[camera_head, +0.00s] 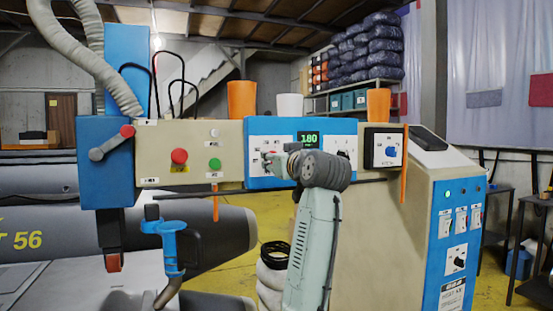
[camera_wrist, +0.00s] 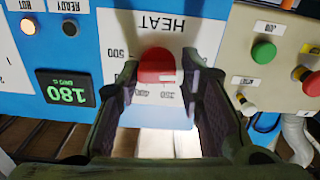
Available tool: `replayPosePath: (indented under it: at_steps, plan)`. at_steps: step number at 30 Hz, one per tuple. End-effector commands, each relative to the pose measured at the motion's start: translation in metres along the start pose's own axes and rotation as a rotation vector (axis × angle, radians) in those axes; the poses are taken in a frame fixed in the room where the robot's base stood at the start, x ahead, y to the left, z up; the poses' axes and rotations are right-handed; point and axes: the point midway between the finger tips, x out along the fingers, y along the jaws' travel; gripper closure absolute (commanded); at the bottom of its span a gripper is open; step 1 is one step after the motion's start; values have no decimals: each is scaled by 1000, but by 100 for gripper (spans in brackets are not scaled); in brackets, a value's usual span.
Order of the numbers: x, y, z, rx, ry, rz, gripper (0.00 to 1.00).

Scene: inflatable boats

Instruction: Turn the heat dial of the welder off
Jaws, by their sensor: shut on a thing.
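The heat dial (camera_wrist: 157,64) is a red knob on a white scale plate marked HEAT, which appears upside down in the wrist view. My gripper (camera_wrist: 161,78) has one finger on each side of the dial and is shut on it. The lower part of the scale is partly covered by the fingers. In the head view my gripper (camera_head: 274,162) is at the blue panel (camera_head: 256,127) of the welder, left of centre, and hides most of the dial.
Left of the blue panel are a red button (camera_head: 179,156) and a green button (camera_head: 215,164) on a beige panel. An orange cup (camera_head: 242,99) and a white cup (camera_head: 289,106) stand on top. A blue-knobbed switch (camera_head: 391,151) is at right.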

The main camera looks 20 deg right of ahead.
Motion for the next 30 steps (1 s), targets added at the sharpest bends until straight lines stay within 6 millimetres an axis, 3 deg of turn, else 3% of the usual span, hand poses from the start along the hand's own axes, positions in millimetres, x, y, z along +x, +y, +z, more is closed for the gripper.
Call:
replayPosePath:
  at_steps: [22,23,30]
  plan:
    - [0,0,1,-95,-2,0,94]
    - [0,0,1,-95,-2,0,66]
    - [0,0,1,-94,-1,0,50]
